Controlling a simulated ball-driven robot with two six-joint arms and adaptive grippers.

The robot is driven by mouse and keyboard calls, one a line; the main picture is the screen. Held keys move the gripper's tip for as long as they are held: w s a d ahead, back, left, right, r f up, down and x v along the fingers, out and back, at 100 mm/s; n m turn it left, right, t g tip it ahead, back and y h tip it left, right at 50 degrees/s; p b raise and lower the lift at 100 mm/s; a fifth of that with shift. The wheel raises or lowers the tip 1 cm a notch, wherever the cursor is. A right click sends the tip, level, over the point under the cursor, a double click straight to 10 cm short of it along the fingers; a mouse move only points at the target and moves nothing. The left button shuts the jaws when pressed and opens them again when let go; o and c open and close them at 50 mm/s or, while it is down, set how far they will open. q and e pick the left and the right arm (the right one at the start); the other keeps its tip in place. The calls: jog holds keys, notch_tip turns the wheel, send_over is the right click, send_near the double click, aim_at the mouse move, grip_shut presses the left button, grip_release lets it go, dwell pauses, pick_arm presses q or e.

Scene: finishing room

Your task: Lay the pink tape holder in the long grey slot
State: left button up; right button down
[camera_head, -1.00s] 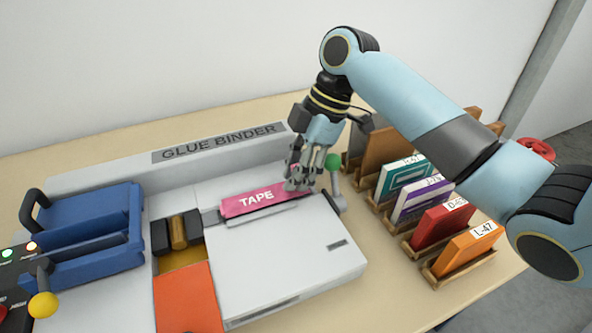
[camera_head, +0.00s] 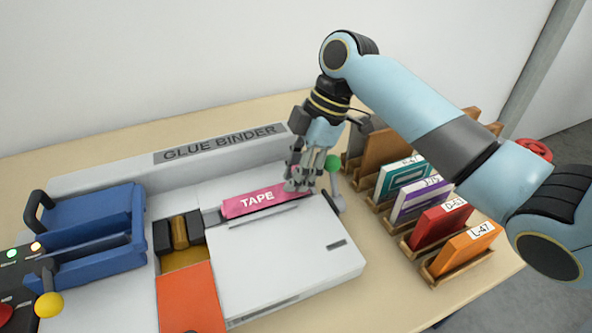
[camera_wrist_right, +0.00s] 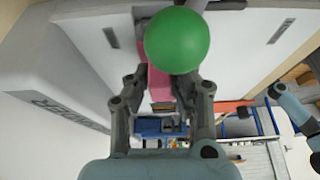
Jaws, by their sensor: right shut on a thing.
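The pink tape holder (camera_head: 255,199), marked TAPE, lies lengthwise over the white top of the glue binder. My right gripper (camera_head: 300,183) is shut on its right end; in the right wrist view the holder (camera_wrist_right: 156,82) shows between the fingers, partly hidden by a green ball. A long narrow grey slot (camera_head: 265,215) shows as a line along the holder's front side, roughly parallel to it. The holder appears beside and slightly behind this line; I cannot tell how high it is above the surface. My left gripper is not in view.
A lever with a green ball (camera_head: 332,161) stands close right of my right gripper. Labelled books in wooden racks (camera_head: 408,245) stand farther right. A blue clamp (camera_head: 95,225) and an orange panel (camera_head: 188,298) are at the left. The front of the white top is clear.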

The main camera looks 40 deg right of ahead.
jog(key=shift+f, duration=0.6)
dwell(0.5)
jog(key=c, duration=1.5)
grip_release()
jog(key=p+v, duration=1)
jog(key=v, duration=0.1)
jog(key=shift+s, duration=0.1)
